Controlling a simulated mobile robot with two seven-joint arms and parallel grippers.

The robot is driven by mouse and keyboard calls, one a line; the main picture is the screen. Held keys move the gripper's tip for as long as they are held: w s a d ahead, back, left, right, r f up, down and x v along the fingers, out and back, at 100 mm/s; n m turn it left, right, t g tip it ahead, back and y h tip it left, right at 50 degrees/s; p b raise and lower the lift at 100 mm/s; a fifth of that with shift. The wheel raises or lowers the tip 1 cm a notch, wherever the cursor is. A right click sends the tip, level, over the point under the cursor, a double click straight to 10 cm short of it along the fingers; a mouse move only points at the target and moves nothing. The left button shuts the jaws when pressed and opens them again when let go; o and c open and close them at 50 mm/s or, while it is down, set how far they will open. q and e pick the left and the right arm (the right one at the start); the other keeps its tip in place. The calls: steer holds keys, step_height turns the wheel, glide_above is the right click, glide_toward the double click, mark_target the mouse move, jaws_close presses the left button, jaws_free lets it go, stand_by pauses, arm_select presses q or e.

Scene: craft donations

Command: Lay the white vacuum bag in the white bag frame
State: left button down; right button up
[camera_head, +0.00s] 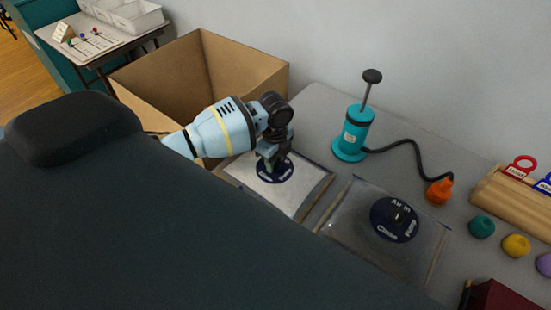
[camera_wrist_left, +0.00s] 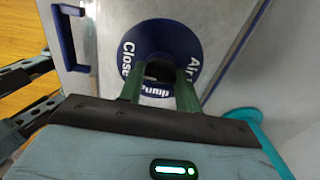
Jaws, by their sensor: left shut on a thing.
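The white vacuum bag (camera_head: 302,190) lies or hangs flat at the near end of the grey table, with a round dark blue valve disc (camera_head: 287,172). My left gripper (camera_head: 272,160) is shut on the middle of this valve. In the left wrist view, both green fingers (camera_wrist_left: 160,85) close at the centre of the disc (camera_wrist_left: 138,43), over the pale bag sheet (camera_wrist_left: 105,60). Whether the bag touches what is below it is unclear. A thin tan strip (camera_head: 320,203) runs along its right side; I cannot tell whether it belongs to a bag frame. My right gripper is not in view.
A clear bag (camera_head: 345,222) with a blue valve lies to the right. A teal pump (camera_head: 354,131) with black hose and orange nozzle (camera_head: 440,190) stands behind. A large open cardboard box (camera_head: 240,70) is at back left. A wooden rack and coloured knobs are at right.

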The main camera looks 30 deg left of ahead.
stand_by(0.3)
arm_select(q)
steer(key=c, duration=1)
jaws_free()
steer(key=shift+f, duration=0.1)
step_height(320, 180, up, 12)
steer(key=p, duration=0.1)
